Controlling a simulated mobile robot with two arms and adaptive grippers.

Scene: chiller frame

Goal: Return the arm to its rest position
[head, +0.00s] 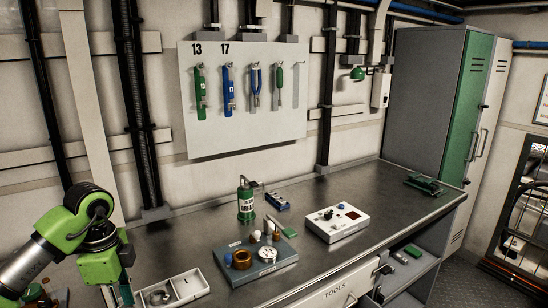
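My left arm (88,225) comes in at the lower left, bent, with green joints and a grey link. Its lower parts run off the bottom edge beside the bench. I see no fingertips of my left gripper. My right arm and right gripper are not in view.
The metal bench (330,190) carries a white tray (188,289), a grey block with small parts (262,270), a green grease can (245,203) and a white control box (337,222). A tool board (245,135) hangs behind.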

